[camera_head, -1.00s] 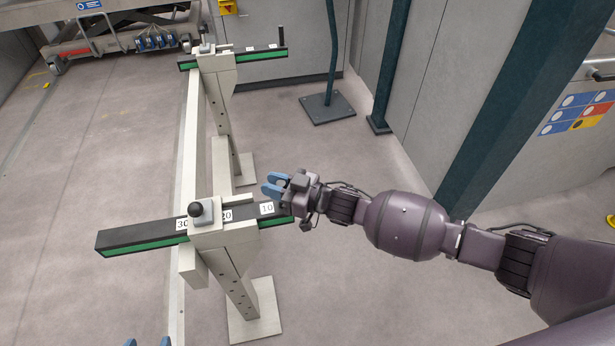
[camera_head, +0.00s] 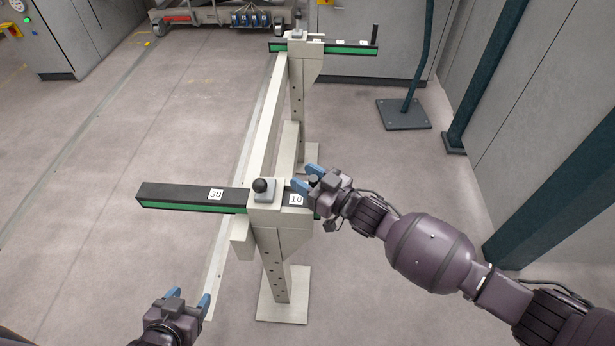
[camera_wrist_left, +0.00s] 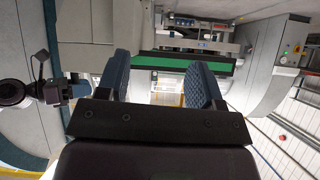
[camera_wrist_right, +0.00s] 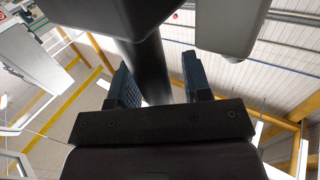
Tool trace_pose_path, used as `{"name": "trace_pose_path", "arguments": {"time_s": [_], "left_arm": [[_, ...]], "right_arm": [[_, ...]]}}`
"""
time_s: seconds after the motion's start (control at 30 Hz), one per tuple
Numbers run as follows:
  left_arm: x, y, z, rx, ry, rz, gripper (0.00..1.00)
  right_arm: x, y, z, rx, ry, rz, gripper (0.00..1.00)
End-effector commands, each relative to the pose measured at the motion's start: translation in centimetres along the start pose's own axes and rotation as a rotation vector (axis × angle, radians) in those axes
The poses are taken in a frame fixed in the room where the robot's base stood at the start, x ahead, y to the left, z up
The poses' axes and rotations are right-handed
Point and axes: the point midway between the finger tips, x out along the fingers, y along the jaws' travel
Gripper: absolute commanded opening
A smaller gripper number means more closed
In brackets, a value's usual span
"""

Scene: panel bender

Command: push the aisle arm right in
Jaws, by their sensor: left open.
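The near sliding arm, a dark bar with a green stripe (camera_head: 180,196), lies across the near post's clamp block (camera_head: 278,215). Its long end sticks out left; label 30 shows left of the block and label 10 close at its right. A black ball knob (camera_head: 262,185) stands on the block. My right gripper (camera_head: 307,179) is at the bar's short right end. A dark upright peg (camera_wrist_right: 152,72) stands between its fingers; whether they grip it I cannot tell. My left gripper (camera_head: 188,297) is open and empty, low in front, left of the post. The left wrist view shows a green-striped bar (camera_wrist_left: 190,68) ahead.
A second post carries a far green-striped bar (camera_head: 345,48) with an upright peg at its right end. A pale rail (camera_head: 262,125) joins the posts. A dark teal pole on a base plate (camera_head: 403,114) stands at right. The floor at left is clear.

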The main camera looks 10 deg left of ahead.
Motion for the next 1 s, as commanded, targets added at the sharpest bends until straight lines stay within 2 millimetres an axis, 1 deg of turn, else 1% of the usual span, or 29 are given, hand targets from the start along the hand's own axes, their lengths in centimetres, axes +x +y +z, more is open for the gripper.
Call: {"name": "trace_pose_path", "arguments": {"time_s": [0.27,0.37,0.43,0.57,0.8,0.9,1.0], "left_arm": [[-0.1,-0.1,0.2,0.003,-0.004,0.0,0.61],[-0.2,-0.2,0.2,0.005,-0.005,-0.001,0.61],[-0.3,-0.2,0.1,0.007,-0.003,-0.001,0.61],[-0.5,-0.4,-0.2,0.009,0.001,-0.002,0.61],[-0.9,-0.5,-0.3,0.008,0.002,-0.004,0.61],[-1.0,-0.5,-0.1,0.007,-0.002,-0.005,0.61],[-1.0,-0.5,0.1,0.005,-0.007,-0.006,0.61]], "right_arm": [[-0.1,0.1,0.0,0.0,0.0,0.001,0.48],[-0.4,0.1,0.0,-0.001,-0.001,0.001,0.48],[-1.1,0.1,-0.1,-0.001,-0.001,0.002,0.48],[-3.1,0.1,-0.1,-0.001,-0.001,0.002,0.48],[-7.5,0.1,-0.1,-0.001,-0.001,0.001,0.48],[-8.9,0.1,-0.1,-0.001,-0.001,0.001,0.48],[-9.9,0.1,0.0,0.0,-0.001,0.001,0.48]]}}
